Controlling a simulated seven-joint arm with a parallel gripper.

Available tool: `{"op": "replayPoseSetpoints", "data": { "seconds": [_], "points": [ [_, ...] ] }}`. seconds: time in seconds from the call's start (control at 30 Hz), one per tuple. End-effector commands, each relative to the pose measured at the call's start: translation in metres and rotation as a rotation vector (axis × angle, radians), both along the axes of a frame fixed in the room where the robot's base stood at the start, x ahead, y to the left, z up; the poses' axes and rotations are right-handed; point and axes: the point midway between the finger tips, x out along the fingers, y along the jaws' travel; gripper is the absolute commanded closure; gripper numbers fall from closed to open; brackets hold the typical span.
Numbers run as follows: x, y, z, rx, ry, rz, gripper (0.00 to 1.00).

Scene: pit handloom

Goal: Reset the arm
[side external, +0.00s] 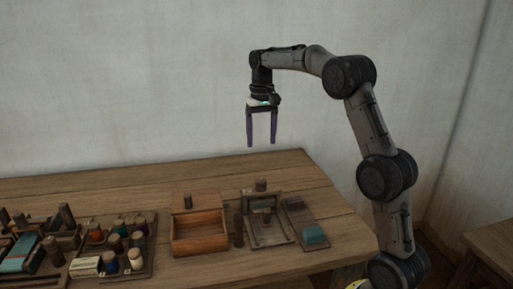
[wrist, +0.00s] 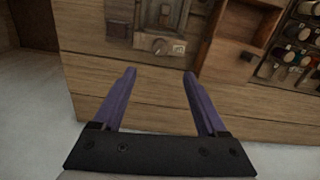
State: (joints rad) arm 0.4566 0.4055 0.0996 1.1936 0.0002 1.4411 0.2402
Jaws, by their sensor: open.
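My gripper (side external: 262,143) hangs above the back part of the wooden table (side external: 190,166), pointing down, with its two purple fingers apart and nothing between them. In the wrist view my gripper (wrist: 160,74) also shows open and empty, with the table's edge behind its fingers. My arm bends up and over from the right side of the table. The fingertips are clear of the table and of everything on it.
A wooden box (side external: 200,248) with an open compartment stands at the table's middle. Right of it are a framed wooden piece (side external: 268,236) and a narrow board with a teal block (side external: 314,235). A rack of several spools (side external: 148,268) stands left. The back strip is clear.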

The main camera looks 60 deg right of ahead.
Motion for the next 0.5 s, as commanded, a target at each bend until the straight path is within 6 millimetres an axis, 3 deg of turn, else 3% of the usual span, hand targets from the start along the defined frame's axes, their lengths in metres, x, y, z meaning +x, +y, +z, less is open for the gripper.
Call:
{"op": "replayPoseSetpoints", "data": {
  "seconds": [0.17, 0.27, 0.37, 0.5],
  "points": [
    [0.002, 0.007, 0.006, -0.005, -0.011, 0.015, 0.25],
    [0.002, 0.025, 0.034, -0.029, -0.064, 0.049, 0.25],
    [-0.016, 0.057, 0.066, -0.047, -0.111, 0.100, 0.25],
    [-0.057, 0.105, 0.097, -0.071, -0.182, 0.187, 0.25]
  ]
}}
